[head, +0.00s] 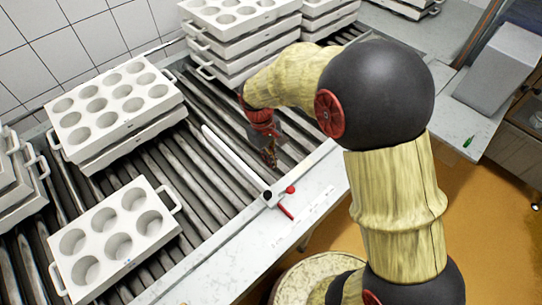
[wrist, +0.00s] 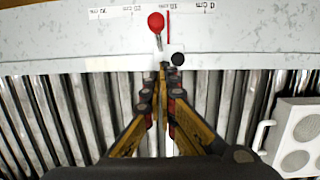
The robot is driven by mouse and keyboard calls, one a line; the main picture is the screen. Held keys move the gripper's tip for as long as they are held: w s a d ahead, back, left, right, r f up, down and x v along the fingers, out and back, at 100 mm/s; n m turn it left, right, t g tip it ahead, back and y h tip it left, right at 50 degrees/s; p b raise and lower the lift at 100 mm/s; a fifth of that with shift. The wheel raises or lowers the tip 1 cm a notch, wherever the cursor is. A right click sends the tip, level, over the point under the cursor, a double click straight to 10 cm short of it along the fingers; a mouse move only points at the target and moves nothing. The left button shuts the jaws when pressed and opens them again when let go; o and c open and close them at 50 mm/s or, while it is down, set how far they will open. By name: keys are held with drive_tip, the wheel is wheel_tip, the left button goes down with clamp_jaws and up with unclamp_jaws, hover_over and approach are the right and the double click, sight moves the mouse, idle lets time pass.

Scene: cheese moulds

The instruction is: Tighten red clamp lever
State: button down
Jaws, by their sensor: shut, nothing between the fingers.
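The clamp lever has a round red knob (head: 290,189) on a short stem, at the front rail beside the roller bed. In the wrist view the red knob (wrist: 156,22) is at top centre, its stem slanting down to a white block with a black round knob (wrist: 177,59). A thin red bar or mark (wrist: 168,27) is just right of the red knob. My gripper (wrist: 163,68) is shut and empty, its tips at the block's near edge in the picture; contact cannot be told. In the head view my gripper (head: 270,160) hangs over the rollers, behind the lever.
A long white bar (head: 232,158) runs from the clamp across the rollers. A six-hole white mould (head: 112,237) lies front left, with stacked moulds (head: 120,105) behind it. More stacks (head: 240,35) stand at the back. The pale rail (head: 225,260) carries printed scale marks.

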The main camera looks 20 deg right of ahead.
drive_tip(key=s+d+f+b, duration=0.1)
drive_tip(key=s+d+f, duration=0.1)
drive_tip(key=f, duration=0.3)
drive_tip(key=shift+s+d+f, duration=0.35)
drive_tip(key=shift+s+f, duration=0.05)
drive_tip(key=shift+s, duration=0.2)
